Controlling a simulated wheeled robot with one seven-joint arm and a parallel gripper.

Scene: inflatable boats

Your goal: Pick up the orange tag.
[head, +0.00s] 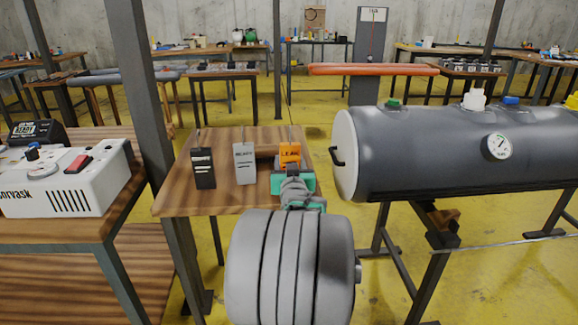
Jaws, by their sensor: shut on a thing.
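The orange tag (290,154) shows dark lettering that looks like "LEAK" and is the rightmost of three tags at the small wooden table. My gripper (291,178), grey and green, is at the lower part of the orange tag and shut on it. The fingers and my arm hide the tag's lower part. I cannot tell whether the tag touches the table. A grey tag (245,163) and a black tag (203,168) stand upright to the left, apart from my gripper.
The wooden table (180,203) bears the tags. A large grey tank (430,150) with a gauge lies close on the right. A dark post (150,110) rises at the table's left, beside a white device (75,185) on another table.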

